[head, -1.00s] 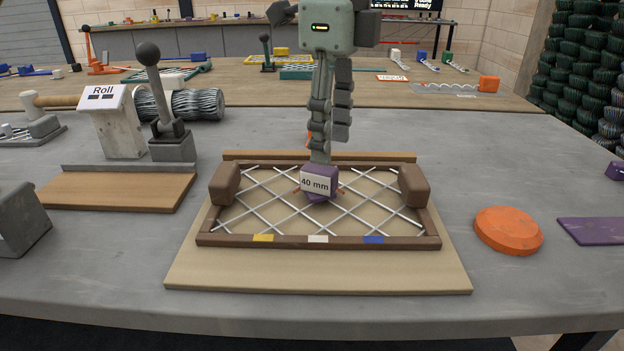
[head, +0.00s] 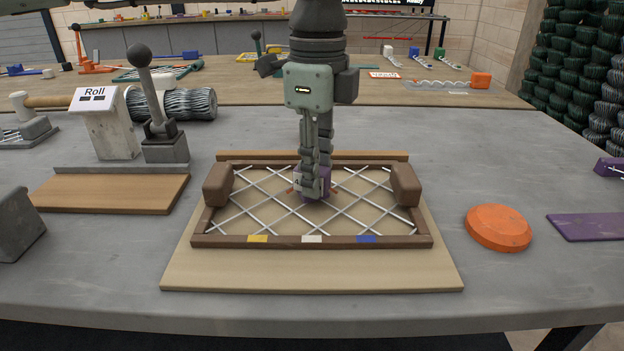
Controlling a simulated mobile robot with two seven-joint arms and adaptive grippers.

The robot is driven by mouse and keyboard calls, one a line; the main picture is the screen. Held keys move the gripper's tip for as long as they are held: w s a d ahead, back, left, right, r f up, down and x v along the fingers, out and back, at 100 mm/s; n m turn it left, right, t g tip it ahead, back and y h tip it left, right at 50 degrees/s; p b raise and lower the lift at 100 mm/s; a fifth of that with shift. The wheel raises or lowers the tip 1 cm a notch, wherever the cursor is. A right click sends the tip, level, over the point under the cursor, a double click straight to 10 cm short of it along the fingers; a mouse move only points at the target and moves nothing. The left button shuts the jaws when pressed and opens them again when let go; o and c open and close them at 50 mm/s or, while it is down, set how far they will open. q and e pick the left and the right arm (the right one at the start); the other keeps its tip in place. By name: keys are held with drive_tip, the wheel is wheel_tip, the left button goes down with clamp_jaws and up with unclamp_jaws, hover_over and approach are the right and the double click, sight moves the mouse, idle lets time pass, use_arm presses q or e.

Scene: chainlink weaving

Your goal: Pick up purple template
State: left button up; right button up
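The purple template (head: 325,186), a small block with a white "40 mm" label, stands on the wire mesh in the middle of the brown frame (head: 220,241). My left gripper (head: 314,192) points straight down over it. Its fingers reach down to the template, and the nearer finger covers much of the label. The far finger is largely hidden, so I cannot tell whether the fingers are pressed on the template or stand a little apart from it. My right gripper is not in view.
The frame has brown blocks at its left and right sides and rests on a tan board (head: 310,276). An orange disc (head: 498,227) and a purple plate (head: 590,227) lie to the right. A lever (head: 155,100) and the "Roll" stand (head: 110,125) are at left.

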use_arm(q)
clamp_jaws()
